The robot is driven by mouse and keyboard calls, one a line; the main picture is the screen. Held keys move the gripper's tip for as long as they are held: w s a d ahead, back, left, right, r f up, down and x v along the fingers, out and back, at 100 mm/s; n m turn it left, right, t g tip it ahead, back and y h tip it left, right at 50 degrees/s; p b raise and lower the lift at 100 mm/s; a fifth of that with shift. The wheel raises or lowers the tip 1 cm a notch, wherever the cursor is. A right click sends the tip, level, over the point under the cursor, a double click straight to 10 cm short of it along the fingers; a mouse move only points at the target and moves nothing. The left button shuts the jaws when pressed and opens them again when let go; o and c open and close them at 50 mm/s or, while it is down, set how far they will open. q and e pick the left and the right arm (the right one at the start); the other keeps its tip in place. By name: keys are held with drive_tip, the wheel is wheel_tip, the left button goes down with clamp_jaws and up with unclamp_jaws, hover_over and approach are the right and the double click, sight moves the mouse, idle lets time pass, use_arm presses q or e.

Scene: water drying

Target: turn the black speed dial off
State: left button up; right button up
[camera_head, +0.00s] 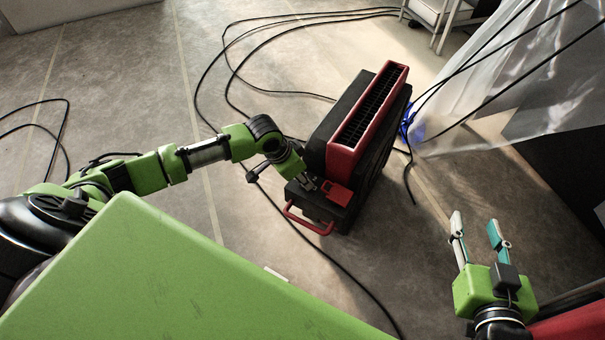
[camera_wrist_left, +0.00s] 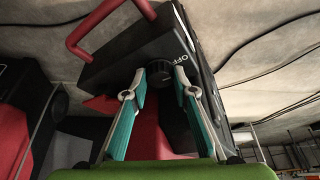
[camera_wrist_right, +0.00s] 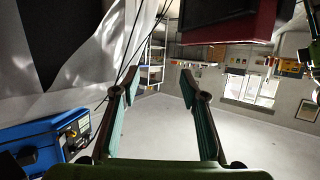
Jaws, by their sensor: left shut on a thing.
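The black speed dial (camera_wrist_left: 159,72) is on the black face of a red and black machine (camera_head: 364,120), beside white "OFF" lettering in the left wrist view. My left gripper (camera_wrist_left: 160,80) has its teal-lined fingers on either side of the dial and is shut on it. In the head view my left gripper (camera_head: 308,183) is at the machine's near end, where the dial is hidden. My right gripper (camera_head: 475,222) is open and empty at the lower right, apart from the machine.
A red handle (camera_head: 308,222) sticks out from the machine's near end. Black cables (camera_head: 225,75) lie across the grey floor around it. Translucent plastic sheeting (camera_head: 500,80) hangs at the upper right. A blue case (camera_wrist_right: 45,143) shows in the right wrist view. Floor at left is mostly clear.

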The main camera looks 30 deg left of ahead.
use_arm(q)
drive_tip(key=shift+n+p, duration=0.4)
drive_tip(key=shift+p, duration=0.3)
use_arm(e)
drive_tip(key=s+d+f+g+h, duration=0.1)
drive_tip(key=s+d+f+g, duration=0.1)
drive_tip(key=s+f+g, duration=0.2)
wheel_tip(320, 180, down, 3)
drive_tip(key=shift+s+d+f+g, duration=0.2)
drive_tip(key=shift+s+g, duration=0.1)
drive_tip(key=shift+s, duration=0.5)
use_arm(q)
drive_tip(key=o, duration=1.1)
drive_tip(key=shift+r, duration=0.1)
drive_tip(key=v, duration=1.1)
drive_tip(key=shift+s+r, duration=0.25)
drive_tip(key=shift+r, duration=0.1)
drive_tip(key=shift+d, duration=0.1)
